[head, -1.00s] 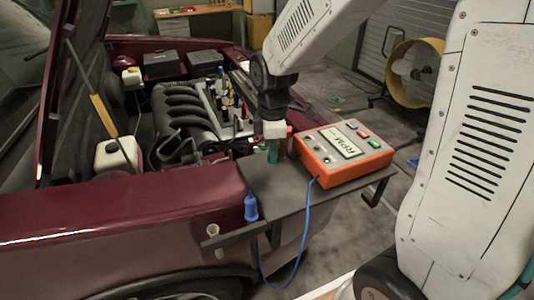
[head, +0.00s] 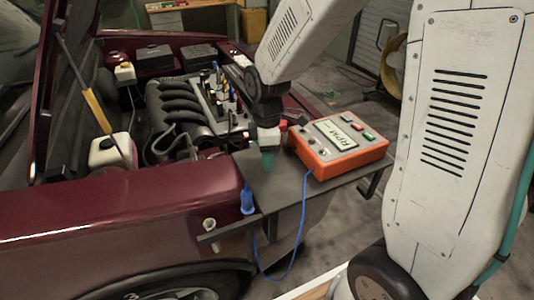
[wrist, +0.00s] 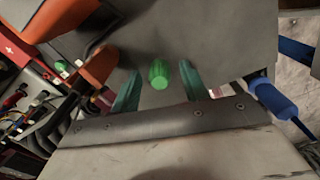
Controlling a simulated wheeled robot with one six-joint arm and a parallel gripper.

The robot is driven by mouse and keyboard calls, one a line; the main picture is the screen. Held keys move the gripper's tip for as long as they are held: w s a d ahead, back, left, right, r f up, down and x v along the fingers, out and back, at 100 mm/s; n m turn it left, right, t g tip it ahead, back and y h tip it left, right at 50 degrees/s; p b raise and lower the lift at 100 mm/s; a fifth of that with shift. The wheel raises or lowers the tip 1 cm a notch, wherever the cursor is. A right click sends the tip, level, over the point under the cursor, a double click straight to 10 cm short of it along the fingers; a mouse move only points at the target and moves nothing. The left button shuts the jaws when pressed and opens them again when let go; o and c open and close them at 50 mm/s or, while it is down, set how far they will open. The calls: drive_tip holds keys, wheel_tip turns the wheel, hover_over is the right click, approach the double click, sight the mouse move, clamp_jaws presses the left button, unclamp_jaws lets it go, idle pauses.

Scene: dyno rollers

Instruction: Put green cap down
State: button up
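The green cap (wrist: 158,75) shows in the wrist view, between my two teal fingertips with a visible gap on each side. My gripper (wrist: 160,68) is open around it. Behind the cap is the dark grey tray (wrist: 220,35); whether the cap touches it is hard to tell. In the head view my gripper (head: 267,161) points down over the tray (head: 300,195), left of the orange RPM box. The cap cannot be told apart from the fingers there.
The orange RPM box (head: 338,148) stands on the tray's right part. A blue plug (head: 247,200) with a blue cable (head: 301,228) is at the tray's left front corner. The engine (head: 180,110) lies behind. The tray's front middle is clear.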

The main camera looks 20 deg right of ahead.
drive_tip(key=shift+r, duration=0.1)
wheel_tip(320, 180, up, 12)
drive_tip(key=s+d+r+m, duration=0.1)
drive_tip(key=s+r+m, duration=0.1)
drive_tip(key=s+m, duration=0.5)
drive_tip(key=s+d+r+m+t, duration=0.1)
drive_tip(key=s+m, duration=0.6)
drive_tip(key=s, duration=0.8)
drive_tip(key=shift+d+r, duration=0.55)
drive_tip(key=shift+r, duration=0.2)
